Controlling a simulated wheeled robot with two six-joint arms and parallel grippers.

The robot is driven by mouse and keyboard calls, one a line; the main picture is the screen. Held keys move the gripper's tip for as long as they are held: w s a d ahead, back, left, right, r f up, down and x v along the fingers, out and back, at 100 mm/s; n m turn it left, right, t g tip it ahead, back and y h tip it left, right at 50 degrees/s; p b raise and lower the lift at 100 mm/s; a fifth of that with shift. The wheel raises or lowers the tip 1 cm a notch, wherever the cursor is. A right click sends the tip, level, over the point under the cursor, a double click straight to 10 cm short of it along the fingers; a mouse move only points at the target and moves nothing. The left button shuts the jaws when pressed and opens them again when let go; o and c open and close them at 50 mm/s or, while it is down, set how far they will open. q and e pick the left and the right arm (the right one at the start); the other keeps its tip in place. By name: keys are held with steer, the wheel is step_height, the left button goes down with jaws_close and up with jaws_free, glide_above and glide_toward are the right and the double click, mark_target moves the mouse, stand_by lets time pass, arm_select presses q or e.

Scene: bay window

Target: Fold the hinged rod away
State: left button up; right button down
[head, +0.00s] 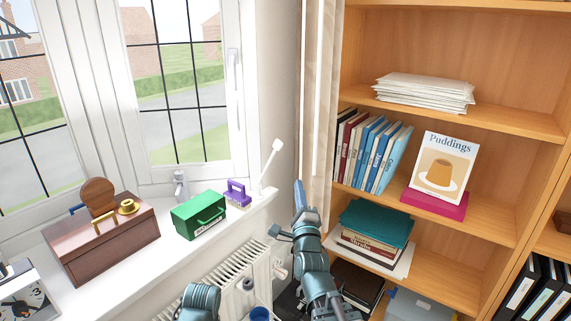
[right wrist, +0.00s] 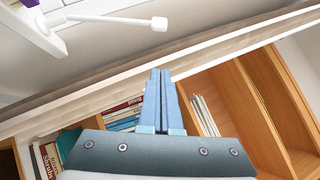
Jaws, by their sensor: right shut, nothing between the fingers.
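The hinged rod (head: 269,167) is thin and white with a knob at its free end. In the head view it slants up and to the right from the right end of the window sill, by the curtain. In the right wrist view the rod (right wrist: 110,19) shows at upper left, its knob out beyond my fingers. My right gripper (head: 299,188) is shut and empty, its blue fingers pressed together. It is to the right of the rod and apart from it. The right fingers (right wrist: 160,75) show side by side in the right wrist view. My left gripper is not in view.
The sill (head: 180,248) holds a brown box (head: 110,248), a green box (head: 198,216), a small purple case (head: 238,194) and a clock (head: 20,300). A radiator (head: 228,275) is below. A curtain (head: 316,90) and a bookcase (head: 510,120) stand on the right.

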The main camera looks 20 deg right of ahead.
steer(key=shift+r, duration=0.1)
arm_select(q)
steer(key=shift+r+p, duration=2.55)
steer(key=shift+p, duration=0.05)
arm_select(e)
steer(key=a+r+x, duration=0.1)
steer(key=a+x, duration=0.1)
steer(key=x, duration=1.1)
steer(key=shift+a, duration=0.3)
steer(key=shift+f, duration=0.1)
